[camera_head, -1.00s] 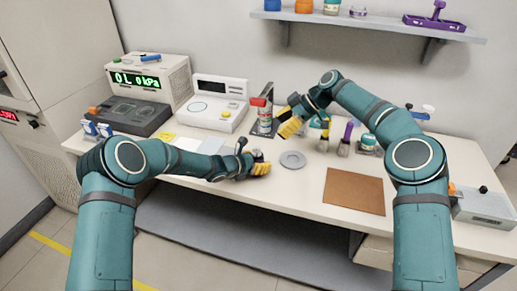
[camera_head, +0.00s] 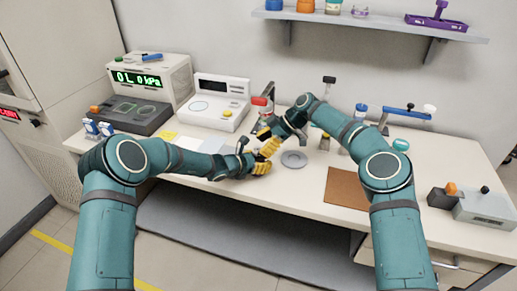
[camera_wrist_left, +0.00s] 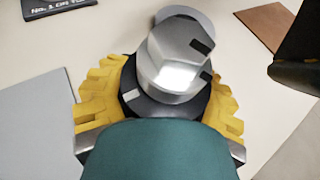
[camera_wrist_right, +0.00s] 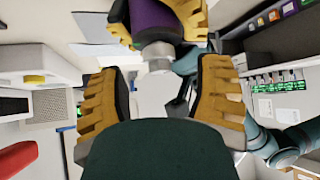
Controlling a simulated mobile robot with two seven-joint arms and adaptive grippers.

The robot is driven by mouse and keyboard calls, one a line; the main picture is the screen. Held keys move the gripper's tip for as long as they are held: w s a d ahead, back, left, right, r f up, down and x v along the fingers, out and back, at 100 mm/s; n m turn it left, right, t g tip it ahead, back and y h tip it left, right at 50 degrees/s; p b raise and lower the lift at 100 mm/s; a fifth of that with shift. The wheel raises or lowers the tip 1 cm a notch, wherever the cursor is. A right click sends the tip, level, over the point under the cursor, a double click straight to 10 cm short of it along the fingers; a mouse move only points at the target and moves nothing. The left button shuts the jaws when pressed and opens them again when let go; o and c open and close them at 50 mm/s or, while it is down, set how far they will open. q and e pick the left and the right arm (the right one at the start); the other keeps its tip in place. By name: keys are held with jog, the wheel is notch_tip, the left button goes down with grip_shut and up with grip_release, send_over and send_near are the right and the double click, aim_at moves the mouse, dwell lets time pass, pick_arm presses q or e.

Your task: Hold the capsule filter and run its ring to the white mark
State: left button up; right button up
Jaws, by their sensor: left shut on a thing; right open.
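The capsule filter (camera_wrist_left: 178,60) stands between the yellow fingers of my left gripper (camera_wrist_left: 158,105) in the left wrist view, its faceted silver end showing. It has dark marks on its side. A dark ring (camera_wrist_left: 150,104) around it carries a white mark (camera_wrist_left: 131,96). My left gripper (camera_head: 260,168) is shut on the filter just above the table. In the right wrist view a purple part and a pale grey end of the filter (camera_wrist_right: 160,52) show between the left fingers. My right gripper (camera_wrist_right: 160,95) is open and empty, pointing at the filter; it also shows in the head view (camera_head: 267,141).
A grey disc (camera_head: 294,159) and a brown mat (camera_head: 346,189) lie right of the grippers. A white instrument (camera_head: 214,103) and a dark device (camera_head: 131,113) stand left. A grey box (camera_head: 485,207) stands far right.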

jog(key=shift+x, duration=1.05)
grip_shut()
